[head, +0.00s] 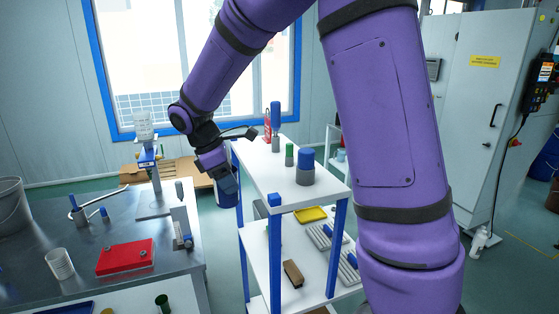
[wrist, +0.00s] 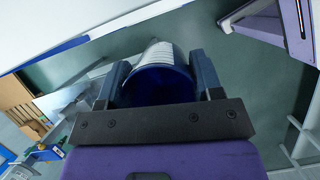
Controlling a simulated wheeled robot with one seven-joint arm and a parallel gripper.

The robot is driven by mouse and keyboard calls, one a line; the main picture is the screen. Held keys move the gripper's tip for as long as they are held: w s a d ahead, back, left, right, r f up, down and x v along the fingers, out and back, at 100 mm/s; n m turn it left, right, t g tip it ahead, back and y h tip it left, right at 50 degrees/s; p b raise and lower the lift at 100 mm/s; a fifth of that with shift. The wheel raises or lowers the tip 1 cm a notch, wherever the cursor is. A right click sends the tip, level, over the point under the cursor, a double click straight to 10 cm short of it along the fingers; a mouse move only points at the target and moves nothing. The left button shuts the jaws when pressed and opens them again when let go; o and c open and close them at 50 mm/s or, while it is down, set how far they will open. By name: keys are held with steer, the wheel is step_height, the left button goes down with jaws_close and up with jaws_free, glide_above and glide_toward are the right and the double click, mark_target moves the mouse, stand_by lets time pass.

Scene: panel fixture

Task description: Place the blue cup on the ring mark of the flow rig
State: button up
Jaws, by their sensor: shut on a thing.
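My gripper (wrist: 158,88) is shut on the blue cup (wrist: 160,84). In the wrist view the cup lies between the two fingers, its dark blue inside facing the camera and a pale ribbed side above. In the head view my gripper (head: 227,188) hangs in the gap between the steel bench and the white shelf cart, and the cup (head: 229,199) shows only partly below it. A stand with a blue clamp and clear vessel (head: 145,128), perhaps the flow rig, rises at the bench's back edge. I cannot make out a ring mark.
The steel bench (head: 100,235) holds a red case (head: 125,256), a white ribbed cup (head: 60,263) and a small upright device (head: 182,222).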

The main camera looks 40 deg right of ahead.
steer(key=s+r+n+t, duration=0.2)
steer(key=s+r+n, duration=0.5)
steer(key=r, duration=0.4)
glide_above(277, 169)
steer(key=f, duration=0.2)
steer(key=shift+f+m+t, duration=0.3)
steer(key=shift+f, duration=1.35)
steer(key=shift+f, duration=0.15)
steer(key=o, duration=0.9)
